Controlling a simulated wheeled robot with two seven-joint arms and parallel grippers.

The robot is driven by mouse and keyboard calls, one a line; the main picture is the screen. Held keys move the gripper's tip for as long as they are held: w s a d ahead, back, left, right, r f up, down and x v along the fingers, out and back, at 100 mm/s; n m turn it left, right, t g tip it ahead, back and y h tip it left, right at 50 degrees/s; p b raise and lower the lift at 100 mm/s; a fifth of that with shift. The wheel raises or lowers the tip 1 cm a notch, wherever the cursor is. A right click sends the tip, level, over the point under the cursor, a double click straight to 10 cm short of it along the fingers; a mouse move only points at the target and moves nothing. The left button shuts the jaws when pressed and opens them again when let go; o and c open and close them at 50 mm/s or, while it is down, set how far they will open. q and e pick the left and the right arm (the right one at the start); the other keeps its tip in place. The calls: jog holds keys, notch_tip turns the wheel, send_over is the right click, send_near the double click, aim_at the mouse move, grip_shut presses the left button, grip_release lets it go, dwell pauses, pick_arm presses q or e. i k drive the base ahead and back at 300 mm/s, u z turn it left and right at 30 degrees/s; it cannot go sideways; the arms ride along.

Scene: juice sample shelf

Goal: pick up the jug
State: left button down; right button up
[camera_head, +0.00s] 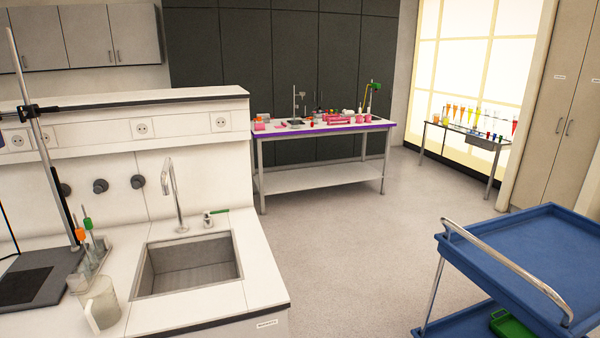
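A pale, translucent jug (102,304) stands upright on the white counter at the lower left of the head view. Its handle side faces the lower left. It stands left of the sink, close to a glass rack and a dark stand base. Neither of my grippers shows in this view.
A metal stand with a tall rod (35,120) and dark base (30,287) is left of the jug. A sink (190,265) with a tall faucet (176,200) lies to its right. A blue cart (530,250) stands at the right. Open floor (360,240) lies between.

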aim_at(99, 308)
jog(key=u, duration=1.05)
jog(key=k, duration=0.3)
jog(key=u, duration=1.5)
jog(key=i, duration=1.25)
jog(key=z, duration=0.85)
